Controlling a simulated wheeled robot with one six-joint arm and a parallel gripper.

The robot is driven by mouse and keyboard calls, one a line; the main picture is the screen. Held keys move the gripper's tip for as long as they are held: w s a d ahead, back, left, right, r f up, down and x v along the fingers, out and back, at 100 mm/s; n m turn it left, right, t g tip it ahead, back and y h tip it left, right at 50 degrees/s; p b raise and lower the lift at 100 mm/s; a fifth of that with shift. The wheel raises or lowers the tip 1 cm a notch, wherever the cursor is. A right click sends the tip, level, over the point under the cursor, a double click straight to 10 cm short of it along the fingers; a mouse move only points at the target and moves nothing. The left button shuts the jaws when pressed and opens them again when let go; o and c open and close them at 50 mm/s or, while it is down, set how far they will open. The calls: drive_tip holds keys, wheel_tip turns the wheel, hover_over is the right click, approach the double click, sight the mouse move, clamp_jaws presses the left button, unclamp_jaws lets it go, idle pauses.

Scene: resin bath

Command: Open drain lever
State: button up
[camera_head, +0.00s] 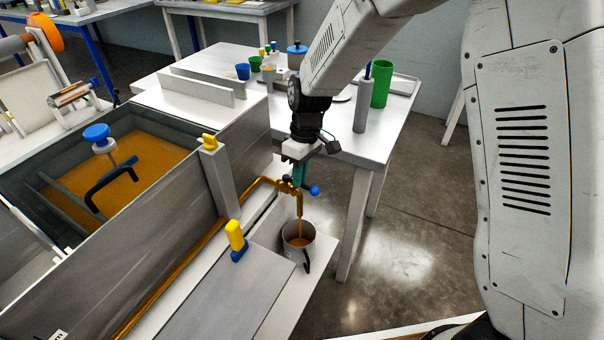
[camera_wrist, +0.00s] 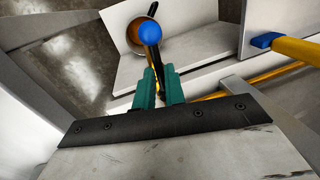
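The drain lever shows by its round blue knob (camera_head: 315,190), just right of my fingertips. In the wrist view the blue knob (camera_wrist: 150,32) lies beyond the fingertips. My gripper (camera_head: 299,176) points down over the brass drain pipe (camera_head: 270,181). An orange stream runs from the pipe's spout into a metal bucket (camera_head: 309,253) below.
The resin bath (camera_head: 130,262) holds orange liquid at the left. A yellow handle with a blue base (camera_head: 236,238) stands on a grey panel near the pipe. A white table (camera_head: 345,138) behind carries a green cup (camera_head: 382,84) and a grey cylinder (camera_head: 361,108). Floor is clear to the right.

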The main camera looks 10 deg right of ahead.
drive_tip(key=o, duration=0.3)
wheel_tip(320, 180, up, 8)
drive_tip(key=w, duration=0.1)
drive_tip(key=shift+d+f, duration=0.2)
drive_tip(key=shift+d, duration=0.25)
